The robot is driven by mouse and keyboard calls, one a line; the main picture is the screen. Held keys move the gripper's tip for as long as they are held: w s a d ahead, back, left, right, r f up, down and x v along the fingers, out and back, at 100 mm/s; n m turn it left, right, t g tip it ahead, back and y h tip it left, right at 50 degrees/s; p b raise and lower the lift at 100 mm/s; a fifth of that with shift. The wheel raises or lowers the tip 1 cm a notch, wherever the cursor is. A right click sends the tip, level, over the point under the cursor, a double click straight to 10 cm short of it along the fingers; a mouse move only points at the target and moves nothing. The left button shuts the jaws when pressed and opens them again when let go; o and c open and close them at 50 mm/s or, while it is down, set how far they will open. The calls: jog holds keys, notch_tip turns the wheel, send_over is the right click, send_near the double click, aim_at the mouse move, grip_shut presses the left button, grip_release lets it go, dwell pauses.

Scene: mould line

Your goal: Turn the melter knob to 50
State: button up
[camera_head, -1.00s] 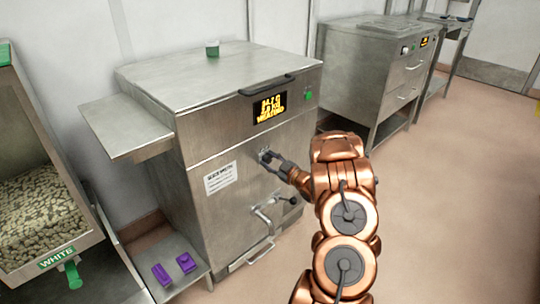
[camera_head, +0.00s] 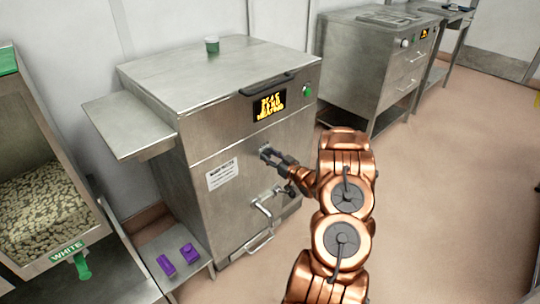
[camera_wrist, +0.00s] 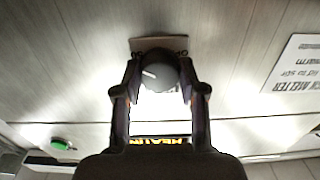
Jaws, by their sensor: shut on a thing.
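The melter (camera_head: 225,130) is a steel cabinet with a lit yellow display (camera_head: 269,105) on its front; the display's digits are too blurred to read surely. Its dark round knob (camera_wrist: 158,73) sits between my gripper's fingers in the wrist view, with a white pointer line toward the picture's left. A small scale plate (camera_wrist: 158,44) shows behind it, its marks partly covered. My gripper (camera_wrist: 160,82) is shut on the knob, one finger on each side. In the head view my gripper (camera_head: 266,152) is at the melter's front, below the display, and hides the knob.
A label (camera_head: 222,174) is left of my gripper, and a spout with a lever (camera_head: 263,208) is below it. A green button (camera_head: 307,90) is beside the display. Purple pieces (camera_head: 178,258) lie on a low shelf. Open floor is at right.

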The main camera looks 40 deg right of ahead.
dwell(0.3)
jog(key=o, duration=1.1)
jog(key=shift+o, duration=0.2)
jog(key=shift+s, duration=0.1)
jog(key=s, duration=1.1)
jog(key=shift+s+a, duration=0.15)
jog(key=shift+s, duration=0.25)
